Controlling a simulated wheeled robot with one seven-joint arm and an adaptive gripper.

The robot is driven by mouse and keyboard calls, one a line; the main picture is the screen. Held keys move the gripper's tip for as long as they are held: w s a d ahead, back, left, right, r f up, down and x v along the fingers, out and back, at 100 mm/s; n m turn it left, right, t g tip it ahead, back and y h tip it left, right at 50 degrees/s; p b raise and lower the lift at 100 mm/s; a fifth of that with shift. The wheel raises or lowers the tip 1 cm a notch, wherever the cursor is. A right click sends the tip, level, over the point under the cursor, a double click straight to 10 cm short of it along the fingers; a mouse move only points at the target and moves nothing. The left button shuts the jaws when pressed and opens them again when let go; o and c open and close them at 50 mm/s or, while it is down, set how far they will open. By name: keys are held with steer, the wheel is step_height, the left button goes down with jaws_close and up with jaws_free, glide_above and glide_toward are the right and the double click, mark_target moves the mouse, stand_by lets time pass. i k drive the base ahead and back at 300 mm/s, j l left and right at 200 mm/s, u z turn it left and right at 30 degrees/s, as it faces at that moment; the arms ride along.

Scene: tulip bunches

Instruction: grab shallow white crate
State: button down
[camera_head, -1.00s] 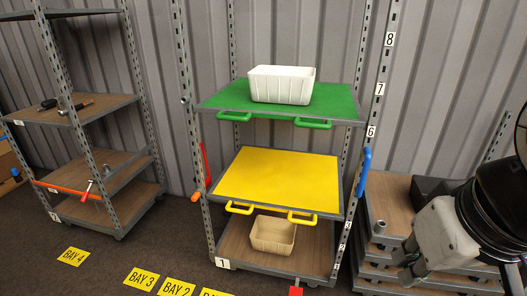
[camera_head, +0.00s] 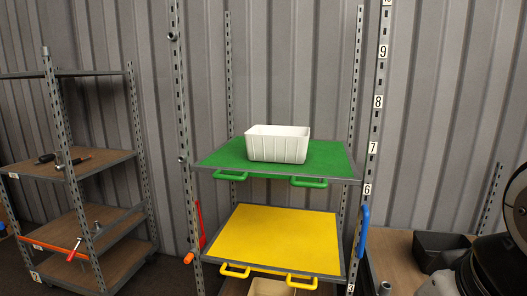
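A white ribbed crate (camera_head: 278,147) stands upright on the green shelf (camera_head: 325,160) of the middle rack. It is open at the top and looks empty, though its inside floor is mostly hidden. A second, beige crate (camera_head: 270,288) shows only in part at the bottom edge, below the yellow shelf. Part of my arm shows at the right edge. My gripper's fingers cannot be made out, and nothing of mine touches either crate.
The yellow shelf (camera_head: 280,238) is bare. Green handles (camera_head: 308,182) and yellow handles (camera_head: 301,282) jut from the shelf fronts. Perforated uprights flank the shelves, with a red lever (camera_head: 199,225) at left and a blue one (camera_head: 364,230) at right. A black bin (camera_head: 440,252) sits right.

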mark_target(268, 144)
steer(key=i+j+z, duration=0.15)
steer(key=i+j, duration=0.15)
steer(key=i+j+z, duration=0.1)
steer(key=i+j, duration=0.2)
steer(key=i+j+z, duration=0.15)
steer(key=i+j, duration=0.15)
steer(key=j, duration=0.2)
steer(key=i+j+z, duration=0.1)
steer(key=i+j, duration=0.15)
steer(key=j, duration=0.2)
steer(key=i+j+z, duration=0.15)
steer(key=j, duration=0.25)
steer(key=i, duration=0.1)
